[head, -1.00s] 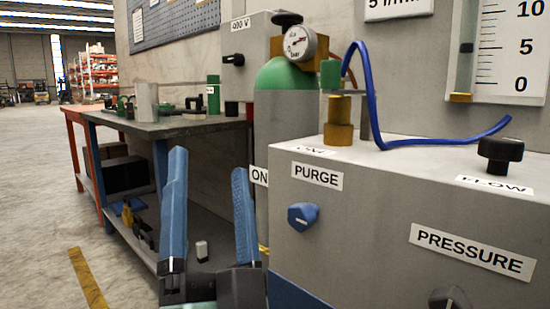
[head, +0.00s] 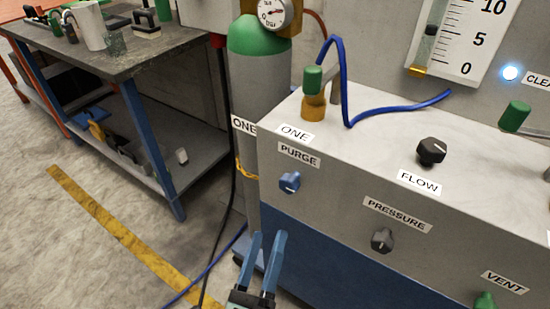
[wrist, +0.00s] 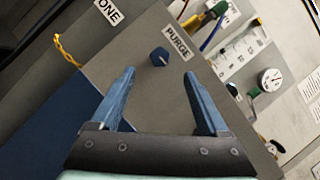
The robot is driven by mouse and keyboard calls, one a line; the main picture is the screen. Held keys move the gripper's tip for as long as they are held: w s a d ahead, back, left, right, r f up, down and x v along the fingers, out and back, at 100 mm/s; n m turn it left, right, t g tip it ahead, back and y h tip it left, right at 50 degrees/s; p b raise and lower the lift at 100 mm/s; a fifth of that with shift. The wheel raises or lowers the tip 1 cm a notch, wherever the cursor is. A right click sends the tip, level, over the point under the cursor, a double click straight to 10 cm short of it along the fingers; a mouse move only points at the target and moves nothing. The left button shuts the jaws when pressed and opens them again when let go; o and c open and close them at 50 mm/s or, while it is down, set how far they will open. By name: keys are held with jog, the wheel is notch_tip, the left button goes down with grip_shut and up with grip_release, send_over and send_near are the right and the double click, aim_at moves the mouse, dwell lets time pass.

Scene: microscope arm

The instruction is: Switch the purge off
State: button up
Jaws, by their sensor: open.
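The blue purge knob (head: 290,182) sits on the front face of the grey panel box, under the PURGE label (head: 299,155). A pale line marks the knob's face. In the wrist view the knob (wrist: 158,57) lies ahead of and between my fingertips, apart from them, with the PURGE label (wrist: 178,41) beside it. My gripper (head: 267,238) has blue fingers and is below and slightly left of the knob in the head view. It is open and empty, as the wrist view (wrist: 160,78) also shows.
A black pressure knob (head: 382,240), a black flow knob (head: 431,151) and a green vent knob (head: 485,300) are on the same box. A green-topped cylinder (head: 258,100) stands behind its left end. A workbench (head: 125,55) is at the left, with open floor in front.

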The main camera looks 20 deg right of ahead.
aim_at(287, 189)
jog(key=x, duration=0.8)
jog(key=b+x, duration=0.1)
jog(key=x, duration=0.3)
jog(key=shift+w+d+f, duration=0.15)
jog(key=shift+d+f, duration=0.05)
jog(key=shift+d, duration=0.35)
grip_shut()
